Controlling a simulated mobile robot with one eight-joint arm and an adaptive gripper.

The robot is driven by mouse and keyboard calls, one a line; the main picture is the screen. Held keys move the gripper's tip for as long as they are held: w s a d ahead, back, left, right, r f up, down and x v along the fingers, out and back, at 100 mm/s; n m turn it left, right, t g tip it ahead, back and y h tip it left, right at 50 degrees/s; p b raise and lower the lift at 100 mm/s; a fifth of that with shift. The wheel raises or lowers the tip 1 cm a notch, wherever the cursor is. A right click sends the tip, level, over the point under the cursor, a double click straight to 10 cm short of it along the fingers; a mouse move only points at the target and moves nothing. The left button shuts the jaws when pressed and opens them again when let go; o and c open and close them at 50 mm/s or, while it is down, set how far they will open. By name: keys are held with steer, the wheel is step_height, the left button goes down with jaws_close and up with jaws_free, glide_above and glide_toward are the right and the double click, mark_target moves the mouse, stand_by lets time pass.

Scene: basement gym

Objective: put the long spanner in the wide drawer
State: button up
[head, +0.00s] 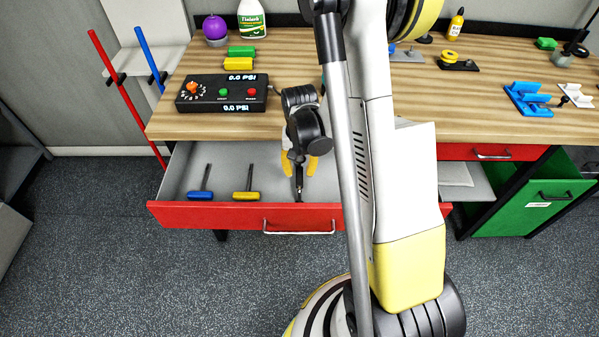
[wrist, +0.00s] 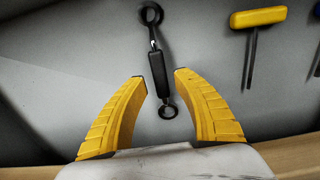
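The wide drawer (head: 210,214) has a red front and is pulled out beneath the workbench. The long spanner (wrist: 157,70), dark with a ring at each end and a black grip, shows in the wrist view against the grey drawer floor. Its end also shows below my gripper in the head view (head: 299,188). My gripper (head: 298,172) is over the drawer, pointing down. In the wrist view its yellow fingers (wrist: 160,80) are spread, one on each side of the spanner's lower part, with gaps to it. My arm hides the drawer's right part.
A blue-handled tool (head: 201,196) and a yellow-handled tool (head: 246,196) lie in the drawer, left of my gripper. A black pressure box (head: 222,93) stands on the bench (head: 300,55) above. A green drawer (head: 525,205) is open at the right.

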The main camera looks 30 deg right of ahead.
step_height(320, 180, up, 10)
steer(key=p, duration=0.3)
step_height(320, 180, up, 11)
steer(key=n+t, duration=0.3)
glide_above(300, 176)
steer(key=s+a, duration=0.2)
steer(key=a, duration=0.4)
steer(key=s+a+r+n+t, duration=0.3)
steer(key=s+a+r+t, duration=0.1)
steer(key=s+a+r, duration=0.3)
steer(key=shift+s+a+r+n, duration=0.2)
steer(key=shift+s+r+n, duration=0.2)
steer(key=shift+s, duration=0.4)
steer(key=shift+c, duration=0.5)
